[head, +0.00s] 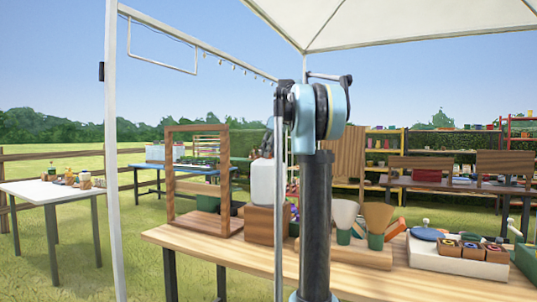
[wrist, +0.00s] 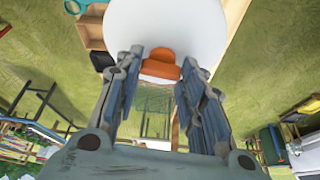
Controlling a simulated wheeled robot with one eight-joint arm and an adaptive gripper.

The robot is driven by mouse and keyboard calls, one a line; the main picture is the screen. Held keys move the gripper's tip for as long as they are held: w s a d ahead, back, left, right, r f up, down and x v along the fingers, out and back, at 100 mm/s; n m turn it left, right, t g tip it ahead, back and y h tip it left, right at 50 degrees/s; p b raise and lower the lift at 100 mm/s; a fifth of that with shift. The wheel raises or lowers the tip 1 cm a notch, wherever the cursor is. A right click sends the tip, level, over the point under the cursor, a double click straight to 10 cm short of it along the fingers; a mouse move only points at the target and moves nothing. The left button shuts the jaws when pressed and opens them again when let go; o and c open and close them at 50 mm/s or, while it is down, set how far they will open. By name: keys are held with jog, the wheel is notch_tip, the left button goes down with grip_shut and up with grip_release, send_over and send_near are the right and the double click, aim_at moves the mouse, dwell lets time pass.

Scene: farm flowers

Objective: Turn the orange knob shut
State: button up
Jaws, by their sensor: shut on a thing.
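The orange knob (wrist: 161,66) shows in the wrist view, at the lower edge of a round white body (wrist: 165,25). My gripper (wrist: 161,61) has one finger on each side of the knob and is shut on it. The finger ends hide the knob's sides, and how far it is turned is hard to tell. In the head view a white container (head: 264,182) stands upright on a wooden block (head: 260,224). The knob cannot be made out there, and my arm covers part of that area.
The wooden table (head: 440,287) holds an empty wooden frame (head: 169,180) left of the container. Brushes (head: 376,222) in green holders and a pale tray (head: 450,260) with small pots stand to the right. A white table (head: 40,191) is at far left, with grass between.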

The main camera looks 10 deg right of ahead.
jog(key=m, duration=0.2)
jog(key=m+h, duration=0.1)
jog(key=m, duration=0.1)
jog(key=shift+a+t+h, duration=0.15)
jog(key=shift+t+h, duration=0.15)
jog(key=shift+t, duration=0.1)
jog(key=m+h, duration=0.1)
jog(key=m, duration=0.3)
jog(key=shift+a+t, duration=0.1)
jog(key=shift+t, duration=0.2)
jog(key=m+h, duration=0.1)
jog(key=m, duration=0.2)
jog(key=shift+a+m+h, duration=0.1)
jog(key=shift+m+h, duration=0.2)
jog(key=shift+h, duration=0.1)
jog(key=m+g+h, duration=0.1)
jog(key=m, duration=0.3)
jog(key=shift+m, duration=0.3)
jog(key=o, duration=1.1)
jog(key=v, duration=1.1)
jog(key=shift+s+a+r, duration=0.1)
jog(key=shift+a+r, duration=0.2)
jog(key=shift+a, duration=0.05)
